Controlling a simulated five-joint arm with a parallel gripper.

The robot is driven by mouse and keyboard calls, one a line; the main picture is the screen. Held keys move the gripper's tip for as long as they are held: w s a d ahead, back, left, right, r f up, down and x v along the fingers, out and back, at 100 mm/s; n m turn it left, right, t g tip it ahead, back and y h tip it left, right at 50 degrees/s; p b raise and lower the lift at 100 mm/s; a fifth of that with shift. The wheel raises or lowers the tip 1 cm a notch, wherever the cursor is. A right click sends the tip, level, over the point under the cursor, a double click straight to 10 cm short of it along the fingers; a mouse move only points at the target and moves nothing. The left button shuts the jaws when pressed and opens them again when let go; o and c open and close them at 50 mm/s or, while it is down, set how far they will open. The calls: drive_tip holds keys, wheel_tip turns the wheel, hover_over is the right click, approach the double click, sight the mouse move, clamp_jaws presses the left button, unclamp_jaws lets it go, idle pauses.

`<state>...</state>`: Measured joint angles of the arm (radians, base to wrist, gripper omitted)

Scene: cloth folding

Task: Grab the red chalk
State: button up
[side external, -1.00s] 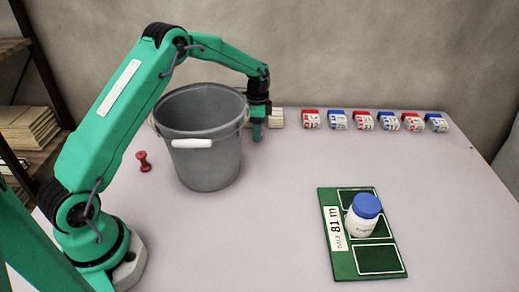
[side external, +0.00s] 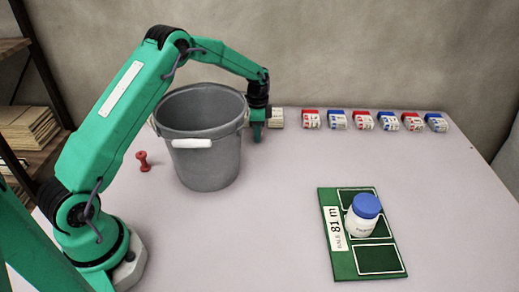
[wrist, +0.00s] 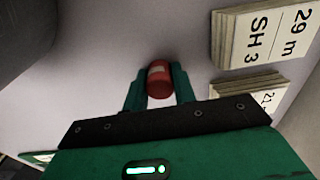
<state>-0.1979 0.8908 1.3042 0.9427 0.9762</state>
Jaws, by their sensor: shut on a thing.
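The red chalk (wrist: 159,80), a short red cylinder with a pale band, sits between the two green fingers of my gripper (wrist: 159,90) in the wrist view. My gripper is shut on it, low over the table. In the side external view my gripper (side external: 257,132) points down just right of the grey bucket, near the back of the table. The chalk cannot be made out there.
The grey bucket (side external: 205,150) stands close to my gripper's left. Stacked printed cards (wrist: 262,38) lie right of it. Several red and blue boxes (side external: 362,120) line the back. A white jar (side external: 361,222) stands on a green board (side external: 342,264). A red spool-like piece (side external: 143,162) lies left.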

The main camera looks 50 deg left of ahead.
drive_tip(key=shift+r, duration=0.1)
drive_tip(key=shift+r, duration=4.95)
